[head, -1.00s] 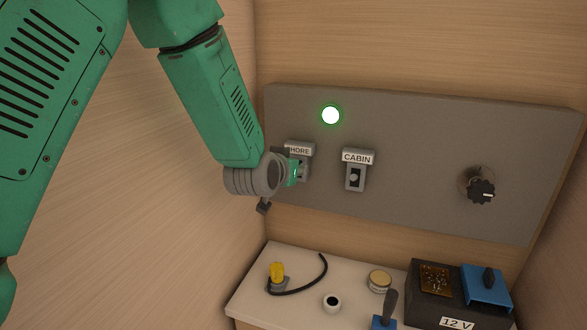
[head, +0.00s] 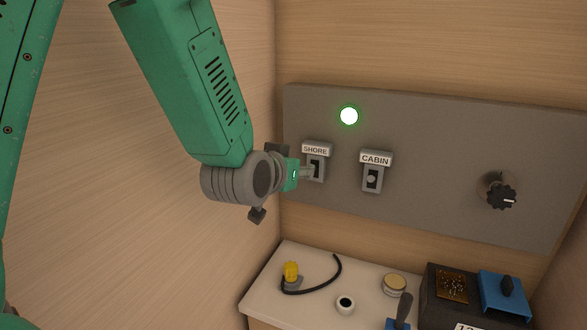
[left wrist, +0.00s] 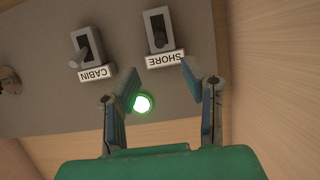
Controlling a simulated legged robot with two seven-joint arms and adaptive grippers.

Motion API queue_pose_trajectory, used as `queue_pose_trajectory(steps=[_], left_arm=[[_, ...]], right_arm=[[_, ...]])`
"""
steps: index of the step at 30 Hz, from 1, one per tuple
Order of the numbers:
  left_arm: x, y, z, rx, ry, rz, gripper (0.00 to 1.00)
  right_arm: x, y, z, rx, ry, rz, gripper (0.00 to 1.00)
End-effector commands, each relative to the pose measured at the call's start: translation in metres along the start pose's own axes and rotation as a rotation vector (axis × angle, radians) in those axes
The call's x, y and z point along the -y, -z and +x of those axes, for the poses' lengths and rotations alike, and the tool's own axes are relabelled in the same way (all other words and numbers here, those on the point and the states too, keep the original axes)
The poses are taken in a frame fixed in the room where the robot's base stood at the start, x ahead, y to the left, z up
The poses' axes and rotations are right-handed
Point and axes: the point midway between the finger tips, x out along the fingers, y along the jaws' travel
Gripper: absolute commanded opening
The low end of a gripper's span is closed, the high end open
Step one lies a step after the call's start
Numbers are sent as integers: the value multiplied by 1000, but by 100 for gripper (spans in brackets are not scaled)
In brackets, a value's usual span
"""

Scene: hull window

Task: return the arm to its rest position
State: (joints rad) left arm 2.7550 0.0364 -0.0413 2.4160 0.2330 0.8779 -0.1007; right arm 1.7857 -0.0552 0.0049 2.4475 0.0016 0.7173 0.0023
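My left arm comes in from the left in the head view. Its gripper (head: 304,174) is just beside the SHORE switch (head: 317,166), overlapping its left edge in the picture. I cannot tell from the head view whether they touch. In the left wrist view the two fingers of this gripper (left wrist: 159,68) stand apart with nothing between them. The SHORE switch (left wrist: 157,32) appears upside down beyond the fingertips there, with a gap visible. My right gripper is in neither view.
The grey panel (head: 430,195) also carries the CABIN switch (head: 372,178), a lit green lamp (head: 349,116) and a black knob (head: 502,198). Below is a shelf (head: 262,300) with a yellow-topped plug (head: 291,271), a black cable and small items. A wooden wall stands at left.

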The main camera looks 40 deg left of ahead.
Motion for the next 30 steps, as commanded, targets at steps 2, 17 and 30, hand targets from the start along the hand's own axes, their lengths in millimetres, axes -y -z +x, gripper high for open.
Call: queue_pose_trajectory(steps=[2, 17, 30], left_arm=[[0, 1, -9, -1, 0, 0, 38], [0, 0, -17, -1, 0, 0, 38], [-7, -102, 8, 155, -20, 47, 38]], right_arm=[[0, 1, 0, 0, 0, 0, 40], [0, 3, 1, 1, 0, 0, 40], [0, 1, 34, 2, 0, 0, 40]])
